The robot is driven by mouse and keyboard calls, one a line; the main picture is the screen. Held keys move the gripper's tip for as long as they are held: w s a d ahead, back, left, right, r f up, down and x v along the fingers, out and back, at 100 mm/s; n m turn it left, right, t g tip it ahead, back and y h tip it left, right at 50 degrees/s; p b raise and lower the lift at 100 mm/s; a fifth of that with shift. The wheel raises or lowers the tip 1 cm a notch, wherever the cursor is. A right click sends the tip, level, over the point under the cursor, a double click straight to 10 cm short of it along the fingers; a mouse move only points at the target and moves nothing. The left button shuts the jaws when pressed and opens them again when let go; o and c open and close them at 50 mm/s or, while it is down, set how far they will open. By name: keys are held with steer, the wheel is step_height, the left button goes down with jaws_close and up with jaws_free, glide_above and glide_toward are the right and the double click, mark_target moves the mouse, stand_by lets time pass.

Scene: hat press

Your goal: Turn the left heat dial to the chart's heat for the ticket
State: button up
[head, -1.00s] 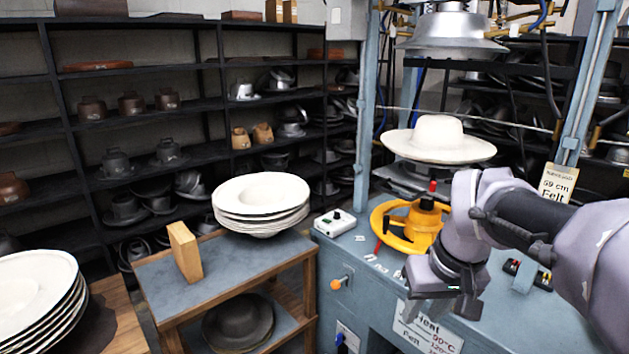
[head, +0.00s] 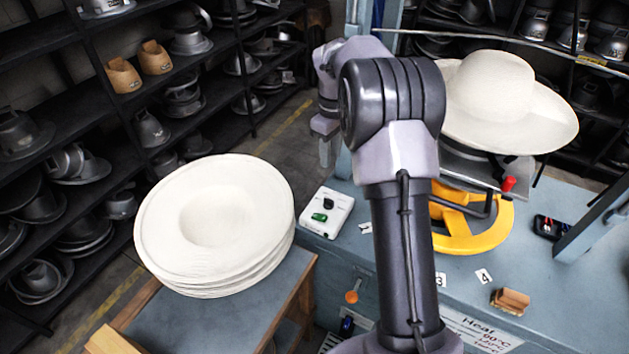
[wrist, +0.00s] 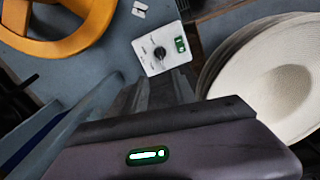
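The left heat dial is a black knob (head: 328,202) on a small white box (head: 337,224) at the blue bench's left corner. A green display (head: 319,217) is lit on the box, too small to read. In the wrist view the knob (wrist: 160,52) lies just beyond my fingertips. My gripper (head: 325,158) points down behind and above the box, apart from it as far as I can see. Its fingers look empty; their gap is unclear. The heat chart (head: 485,332) is on the bench front, partly cut off and mostly unreadable. The ticket is not in view.
A yellow handwheel (head: 487,238) and a white hat (head: 500,100) on the press stand right of my arm. Stacked white hats (head: 215,225) are on the side table at left. A wooden block (head: 511,301) and number cards (head: 484,276) lie on the bench. An orange knob (head: 352,296) sticks out in front.

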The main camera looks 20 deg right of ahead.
mark_target(329, 199)
steer(key=f+b, duration=0.2)
steer(key=f, duration=0.6)
steer(key=f+b, duration=0.3)
steer(key=f, duration=0.5)
steer(key=shift+s+f+b, duration=0.2)
steer(key=shift+f+b, duration=0.1)
jaws_close()
